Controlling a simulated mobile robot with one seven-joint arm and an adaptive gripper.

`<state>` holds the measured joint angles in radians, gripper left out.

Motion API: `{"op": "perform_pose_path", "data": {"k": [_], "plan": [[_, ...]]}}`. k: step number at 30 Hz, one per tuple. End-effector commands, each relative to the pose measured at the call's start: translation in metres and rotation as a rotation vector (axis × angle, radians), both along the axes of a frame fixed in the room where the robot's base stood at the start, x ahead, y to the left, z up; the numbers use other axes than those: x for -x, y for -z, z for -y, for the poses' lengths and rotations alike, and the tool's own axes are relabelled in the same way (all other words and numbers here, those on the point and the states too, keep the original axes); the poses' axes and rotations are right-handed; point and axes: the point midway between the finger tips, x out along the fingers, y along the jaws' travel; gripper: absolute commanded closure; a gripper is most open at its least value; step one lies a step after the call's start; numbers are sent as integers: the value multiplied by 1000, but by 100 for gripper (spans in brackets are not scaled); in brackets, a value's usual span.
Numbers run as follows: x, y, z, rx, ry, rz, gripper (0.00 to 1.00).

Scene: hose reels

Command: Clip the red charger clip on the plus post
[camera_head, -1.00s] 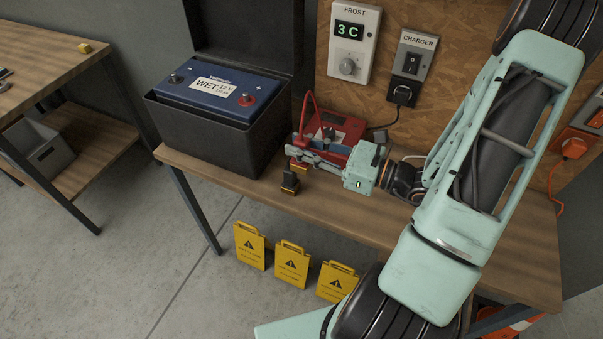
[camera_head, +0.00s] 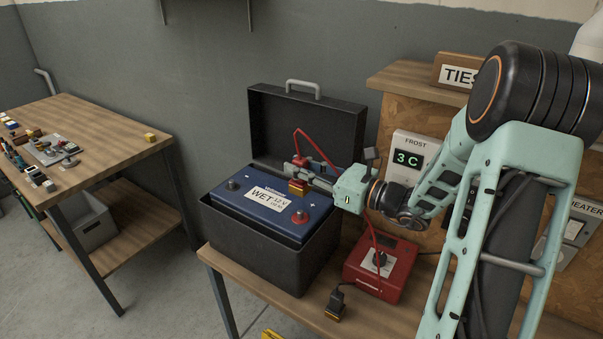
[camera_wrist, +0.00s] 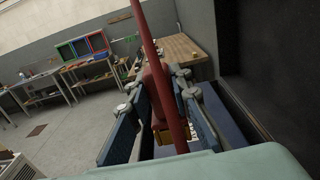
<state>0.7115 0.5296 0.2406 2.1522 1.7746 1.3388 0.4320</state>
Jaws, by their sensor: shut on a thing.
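My gripper (camera_head: 306,172) is shut on the red charger clip (camera_head: 296,165), held above the blue battery (camera_head: 245,211). The clip's brass-coloured jaws (camera_head: 298,187) point down. The plus post (camera_head: 299,217), with a red base, stands on the battery's near right corner, below the clip and apart from it in the picture. The other post (camera_head: 232,184) is grey, at the left. In the wrist view the red clip (camera_wrist: 155,82) sits between my blue-padded fingers (camera_wrist: 158,105), partly hidden by its red cable (camera_wrist: 165,75). The plus post is not visible there.
The battery sits in a black case (camera_head: 255,254) with its lid (camera_head: 318,122) raised behind. The red charger (camera_head: 373,272) stands on the bench at right, with the black clip (camera_head: 335,303) before it. The red cable runs from charger to clip.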

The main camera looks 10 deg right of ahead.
Motion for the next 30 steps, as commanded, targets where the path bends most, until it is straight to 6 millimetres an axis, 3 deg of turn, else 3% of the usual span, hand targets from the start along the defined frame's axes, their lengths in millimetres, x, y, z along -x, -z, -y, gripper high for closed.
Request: {"op": "perform_pose_path", "data": {"k": [11,30], "plan": [[0,3,0,-1,0,1,100],[0,39,0,-1,0,1,100]]}}
